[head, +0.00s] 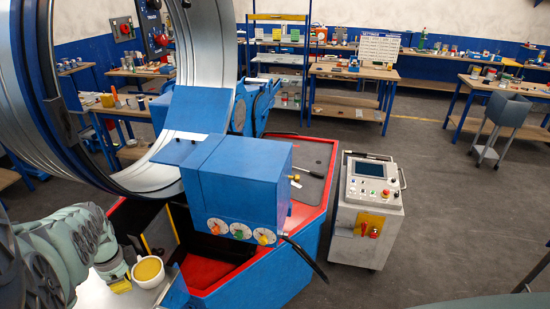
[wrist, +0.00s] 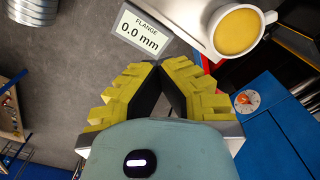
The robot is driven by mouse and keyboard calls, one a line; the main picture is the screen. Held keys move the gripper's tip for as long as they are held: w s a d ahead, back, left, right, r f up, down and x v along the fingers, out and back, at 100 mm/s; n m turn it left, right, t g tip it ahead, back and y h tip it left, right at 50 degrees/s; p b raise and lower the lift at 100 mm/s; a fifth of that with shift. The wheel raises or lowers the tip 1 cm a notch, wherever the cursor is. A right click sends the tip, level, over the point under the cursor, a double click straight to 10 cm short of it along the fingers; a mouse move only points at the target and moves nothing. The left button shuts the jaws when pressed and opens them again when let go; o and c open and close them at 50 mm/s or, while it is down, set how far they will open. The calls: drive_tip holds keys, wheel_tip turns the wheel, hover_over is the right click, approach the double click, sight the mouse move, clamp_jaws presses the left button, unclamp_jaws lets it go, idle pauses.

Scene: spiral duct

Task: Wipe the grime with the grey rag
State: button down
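I cannot make out a grey rag or any grime for certain in either view. A flat dark grey patch (head: 316,164) lies on the red machine top behind the blue box; I cannot tell whether it is cloth. My gripper (wrist: 158,66) has yellow ribbed fingers with dark inner faces. Its tips meet in the wrist view, with nothing seen between them. In the head view only a small yellow part of my gripper (head: 121,286) shows at the lower left, beside a white cup.
The white cup (wrist: 238,34) holds something yellow and stands close to my gripper. A "FLANGE 0.0 mm" label (wrist: 139,31) is near the fingertips. The blue box (head: 238,185) with dials and the large metal ring (head: 205,45) rise nearby. A control console (head: 367,205) stands right; open floor lies beyond.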

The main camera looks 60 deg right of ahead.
drive_tip(key=w+a+r+n, duration=0.2)
drive_tip(key=w+r+n, duration=0.1)
drive_tip(key=w+r, duration=0.2)
drive_tip(key=shift+a+r+n, duration=0.3)
drive_tip(key=shift+r, duration=0.3)
